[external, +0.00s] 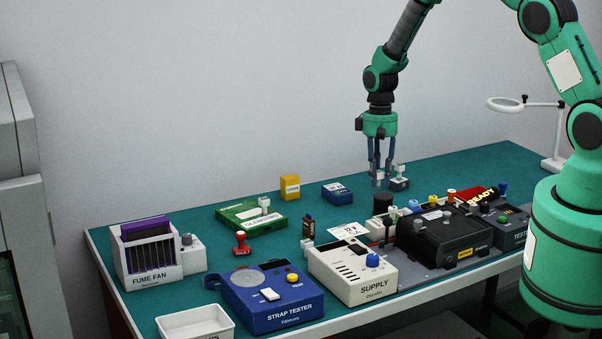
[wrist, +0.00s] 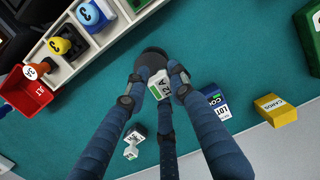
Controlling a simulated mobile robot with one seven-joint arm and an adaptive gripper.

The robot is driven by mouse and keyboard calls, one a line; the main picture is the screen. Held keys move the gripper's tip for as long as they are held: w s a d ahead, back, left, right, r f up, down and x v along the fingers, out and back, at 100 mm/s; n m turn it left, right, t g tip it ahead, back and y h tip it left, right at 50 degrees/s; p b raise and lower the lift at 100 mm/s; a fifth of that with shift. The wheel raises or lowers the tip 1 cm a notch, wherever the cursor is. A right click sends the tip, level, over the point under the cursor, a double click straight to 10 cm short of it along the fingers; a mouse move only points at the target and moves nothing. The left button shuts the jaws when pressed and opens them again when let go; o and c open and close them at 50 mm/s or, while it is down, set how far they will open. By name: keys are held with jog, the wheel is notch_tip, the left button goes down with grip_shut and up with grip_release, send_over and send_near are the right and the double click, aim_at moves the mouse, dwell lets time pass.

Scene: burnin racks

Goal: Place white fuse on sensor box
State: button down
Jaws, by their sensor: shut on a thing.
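The white fuse (wrist: 159,86), with a green band and a label that seems to read 12 A, is between my fingertips in the wrist view. My gripper (wrist: 158,80) is shut on it. In the external view my gripper (external: 380,178) hangs above the back right of the table, with the fuse small between the fingers. A green box (external: 240,218), which looks like the sensor box, lies left of my gripper with a small white piece on top; its lettering is hard to read. A green edge (wrist: 310,40) at the right of the wrist view may be the same box.
A black cylinder (external: 383,204) stands below my gripper. A dark block with a white top (external: 399,180) is close on its right. A blue box (external: 337,194) and a yellow box (external: 290,187) stand between my gripper and the green box. The supply (external: 350,275) is in front.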

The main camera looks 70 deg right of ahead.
jog(key=shift+w+d, duration=0.1)
jog(key=shift+w, duration=0.05)
jog(key=p, duration=0.2)
send_over(339, 189)
jog(key=shift+w+d+f, duration=0.2)
jog(key=shift+d+f, duration=0.05)
jog(key=shift+f, duration=0.45)
jog(key=shift+f, duration=0.1)
jog(key=shift+f+p, duration=0.35)
jog(key=shift+f, duration=1.35)
jog(key=shift+f, duration=0.15)
jog(key=c, duration=1.5)
grip_release()
jog(key=shift+o, duration=0.2)
